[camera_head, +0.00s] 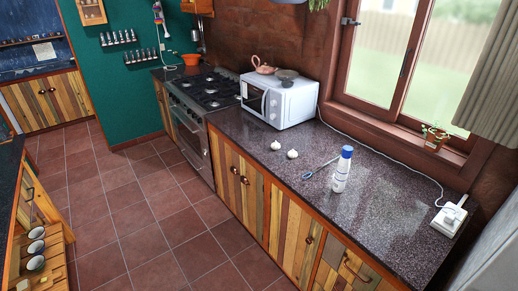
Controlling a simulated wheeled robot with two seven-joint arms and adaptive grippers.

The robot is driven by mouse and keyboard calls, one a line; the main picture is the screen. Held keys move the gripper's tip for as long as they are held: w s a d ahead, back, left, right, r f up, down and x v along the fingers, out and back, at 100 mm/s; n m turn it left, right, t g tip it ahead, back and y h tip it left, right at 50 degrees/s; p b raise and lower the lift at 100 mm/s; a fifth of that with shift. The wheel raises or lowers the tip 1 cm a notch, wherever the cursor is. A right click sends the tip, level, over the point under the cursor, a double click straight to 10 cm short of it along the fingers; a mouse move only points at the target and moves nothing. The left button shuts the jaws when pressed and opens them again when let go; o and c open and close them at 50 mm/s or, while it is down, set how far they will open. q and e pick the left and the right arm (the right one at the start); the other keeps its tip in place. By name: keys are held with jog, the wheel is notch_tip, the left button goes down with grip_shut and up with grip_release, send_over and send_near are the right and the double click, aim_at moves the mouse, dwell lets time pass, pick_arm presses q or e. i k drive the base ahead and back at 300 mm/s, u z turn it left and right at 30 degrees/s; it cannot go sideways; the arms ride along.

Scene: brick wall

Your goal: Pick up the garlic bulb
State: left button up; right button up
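Two small white garlic bulbs sit on the dark speckled countertop (375,215) in front of the microwave. One garlic bulb (276,145) is nearer the counter's front edge. The other garlic bulb (292,154) is just to its right, a small gap apart. Nothing covers either bulb. Neither of my grippers shows in the head view.
A white microwave (279,99) stands behind the bulbs, with a teapot (265,67) on top. To their right are a blue-handled utensil (321,168) and a white bottle with a blue cap (342,170). A white power strip (449,216) lies far right. The tiled floor (150,215) is clear.

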aim_at(292, 154)
jog(key=u, duration=0.75)
jog(key=i, duration=1.5)
jog(key=u, duration=0.4)
jog(key=i, duration=1.35)
jog(key=z, duration=1.25)
jog(key=i, duration=0.8)
jog(key=z, duration=1.3)
jog(key=i, duration=0.2)
jog(key=z, duration=0.05)
